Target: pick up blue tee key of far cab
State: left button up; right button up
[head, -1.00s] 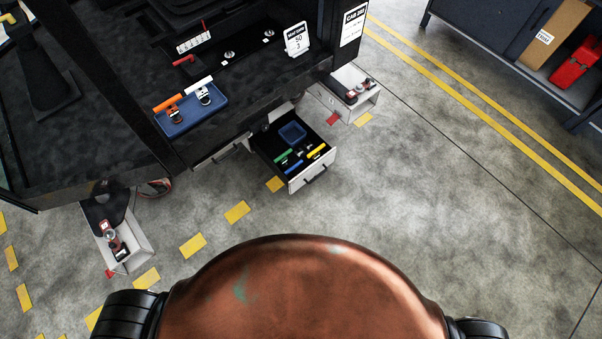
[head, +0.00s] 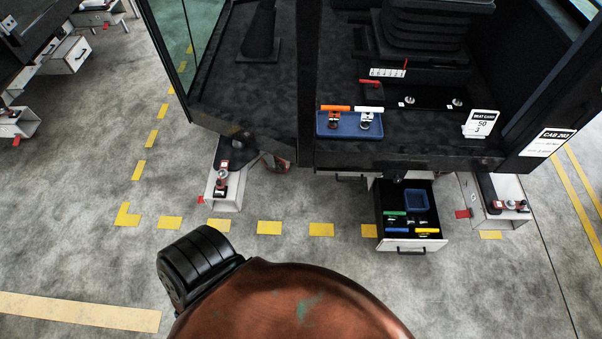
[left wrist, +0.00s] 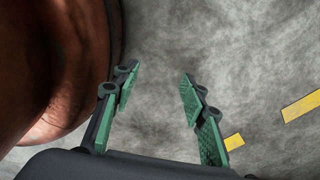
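A blue tee key (head: 397,231) lies in the open drawer (head: 412,245) under the cab in front of me. A green tee key (head: 396,213) and a yellow tee key (head: 426,230) lie beside it. Part of another cab (head: 30,30) shows at the upper left, with pale drawers (head: 68,54) below it; no blue key can be made out there. My left gripper (left wrist: 158,82) is open and empty over bare floor in the left wrist view, well away from the keys. My right gripper is not in view.
A blue tray (head: 348,130) on the near cab's floor holds an orange-handled and a white-handled tool. Open pale step boxes (head: 225,190) and (head: 505,215) stick out at either side of the drawer. The grey floor (head: 80,255) at left, between the cabs, is clear.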

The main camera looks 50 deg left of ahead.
aim_at(393, 235)
jog(key=u, duration=0.25)
jog(key=k, duration=0.5)
jog(key=z, duration=0.15)
jog(key=i, duration=0.95)
jog(key=u, duration=0.2)
